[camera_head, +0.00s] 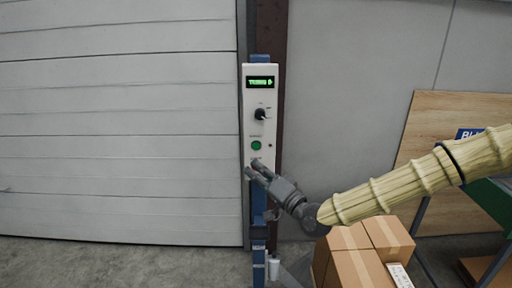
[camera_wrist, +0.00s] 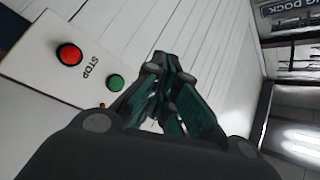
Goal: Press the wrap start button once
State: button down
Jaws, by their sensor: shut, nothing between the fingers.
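A white control panel (camera_head: 261,95) stands on a blue post. Its green button (camera_head: 256,146) shows in the head view, with a small label above it that is too small to read. The green button (camera_wrist: 115,82) is also in the wrist view, beside a larger red button (camera_wrist: 69,54) marked STOP. My gripper (camera_head: 253,168) is shut and empty. Its fingertips appear just below the green button in the head view, covering the panel's lower part; the red button is hidden there. In the wrist view the fingers (camera_wrist: 158,68) point past the panel's edge. I cannot tell whether they touch it.
The panel also has a lit green display (camera_head: 260,82), a black knob (camera_head: 260,114) and a small amber lamp (camera_head: 270,145). Cardboard boxes (camera_head: 350,258) stand below my arm at right. A ribbed white door (camera_head: 120,120) fills the left; the floor before it is clear.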

aim_at(256, 146)
jog(key=shift+w, duration=0.1)
jog(key=w, duration=0.8)
jog(key=shift+w+b, duration=0.3)
jog(key=shift+w, duration=0.05)
jog(key=shift+w, duration=0.1)
dwell(1.6)
jog(key=shift+w+b, duration=0.3)
jog(key=shift+b, duration=0.1)
jog(key=shift+w, duration=0.35)
dwell(0.7)
jog(key=shift+s, duration=0.8)
